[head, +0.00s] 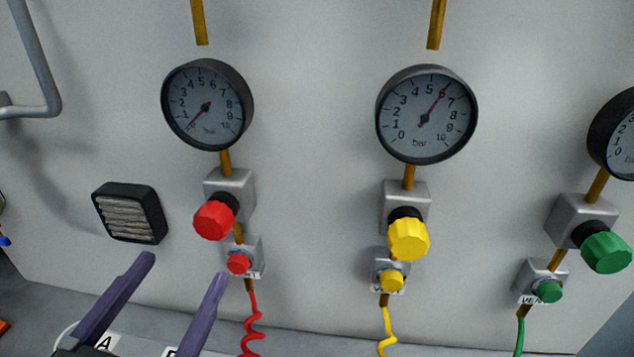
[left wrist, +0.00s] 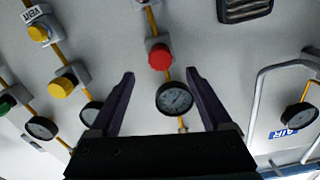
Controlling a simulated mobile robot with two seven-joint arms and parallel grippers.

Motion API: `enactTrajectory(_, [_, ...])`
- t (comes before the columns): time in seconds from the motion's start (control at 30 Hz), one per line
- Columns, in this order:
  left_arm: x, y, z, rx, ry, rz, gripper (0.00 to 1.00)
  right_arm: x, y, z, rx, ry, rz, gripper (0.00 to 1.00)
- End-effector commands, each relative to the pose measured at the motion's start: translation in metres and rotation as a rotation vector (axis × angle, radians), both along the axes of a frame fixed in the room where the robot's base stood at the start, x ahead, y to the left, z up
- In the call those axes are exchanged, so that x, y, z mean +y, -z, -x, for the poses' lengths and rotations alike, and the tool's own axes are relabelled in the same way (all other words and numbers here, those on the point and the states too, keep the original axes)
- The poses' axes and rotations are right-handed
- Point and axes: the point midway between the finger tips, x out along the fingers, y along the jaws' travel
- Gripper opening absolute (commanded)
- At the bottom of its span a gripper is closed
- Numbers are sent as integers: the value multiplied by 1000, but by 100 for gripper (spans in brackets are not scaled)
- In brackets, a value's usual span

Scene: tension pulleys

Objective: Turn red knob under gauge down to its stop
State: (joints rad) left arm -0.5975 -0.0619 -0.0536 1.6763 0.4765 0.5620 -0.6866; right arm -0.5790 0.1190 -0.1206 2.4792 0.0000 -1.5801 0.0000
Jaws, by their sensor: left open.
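The large red knob (head: 214,220) sits on a grey valve block below the left gauge (head: 207,105), whose needle points near 0. A smaller red knob (head: 238,262) sits below it, above a coiled red hose. My left gripper (head: 183,269) is open and empty, below and left of the large red knob in the head view. In the left wrist view the large red knob (left wrist: 159,57) shows just beyond the gap between the fingertips (left wrist: 160,73), apart from them. The gauge (left wrist: 174,98) shows between the fingers. My right gripper is not in view.
A yellow knob (head: 408,240) with its gauge (head: 426,115) stands to the right, and a green knob (head: 606,252) farther right. A black vent (head: 130,212) is on the panel left of the red knob. A grey pipe (head: 45,75) is at upper left.

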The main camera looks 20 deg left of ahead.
Motion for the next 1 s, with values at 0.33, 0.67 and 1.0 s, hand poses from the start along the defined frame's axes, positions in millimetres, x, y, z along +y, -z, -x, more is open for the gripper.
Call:
enactTrajectory(0.33, [15, -3, -64, -4, 2, -1, 82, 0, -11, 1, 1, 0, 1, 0])
enactTrajectory(0.67, [20, -2, -83, -1, 2, 1, 82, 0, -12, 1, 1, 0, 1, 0])
enactTrajectory(1.0, [19, -2, -82, -1, 2, 1, 62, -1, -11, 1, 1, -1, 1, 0])
